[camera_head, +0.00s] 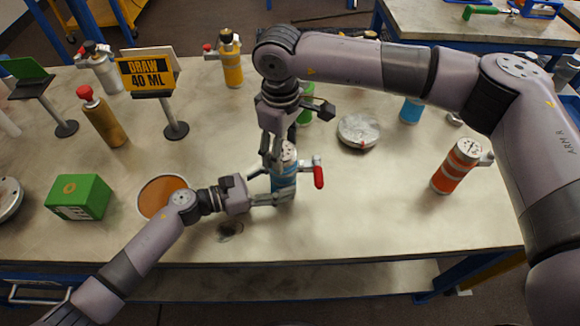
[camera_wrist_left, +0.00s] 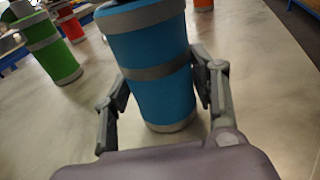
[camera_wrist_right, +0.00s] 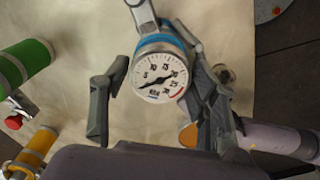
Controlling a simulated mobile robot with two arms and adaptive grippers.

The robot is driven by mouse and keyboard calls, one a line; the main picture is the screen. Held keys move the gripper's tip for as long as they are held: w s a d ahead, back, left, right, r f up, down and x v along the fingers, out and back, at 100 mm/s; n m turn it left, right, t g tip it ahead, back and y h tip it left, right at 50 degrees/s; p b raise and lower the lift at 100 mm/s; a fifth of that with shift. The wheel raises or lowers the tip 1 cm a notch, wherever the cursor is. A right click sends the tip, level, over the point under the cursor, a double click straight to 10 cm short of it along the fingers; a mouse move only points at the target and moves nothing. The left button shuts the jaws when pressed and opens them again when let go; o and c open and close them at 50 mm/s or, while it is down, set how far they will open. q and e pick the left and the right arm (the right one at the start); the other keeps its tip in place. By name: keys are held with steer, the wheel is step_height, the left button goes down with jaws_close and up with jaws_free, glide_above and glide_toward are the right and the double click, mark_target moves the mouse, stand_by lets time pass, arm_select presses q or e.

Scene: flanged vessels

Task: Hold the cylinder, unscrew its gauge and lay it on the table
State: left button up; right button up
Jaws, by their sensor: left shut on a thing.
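The blue cylinder (camera_head: 284,184) with grey bands stands upright on the table. My left gripper (camera_head: 272,187) is shut on its lower body from the left. In the left wrist view the blue cylinder (camera_wrist_left: 155,80) sits between my two fingers (camera_wrist_left: 162,88). The gauge (camera_wrist_right: 159,77) is a round white dial on top of the cylinder, facing the right wrist camera. My right gripper (camera_wrist_right: 155,85) is open, with one finger on either side of the gauge. In the head view my right gripper (camera_head: 274,155) comes down from above and partly hides the gauge.
A red-handled valve (camera_head: 318,176) sticks out to the cylinder's right. A round orange-brown disc (camera_head: 160,194) and a green box (camera_head: 79,197) lie left. An orange cylinder (camera_head: 455,167) stands right. The table (camera_head: 370,215) is bare in front right.

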steer(key=shift+o, duration=1.1)
steer(key=m, duration=1.2)
steer(key=shift+m, duration=0.3)
steer(key=m, duration=0.4)
steer(key=shift+m, duration=0.3)
steer(key=shift+c, duration=0.4)
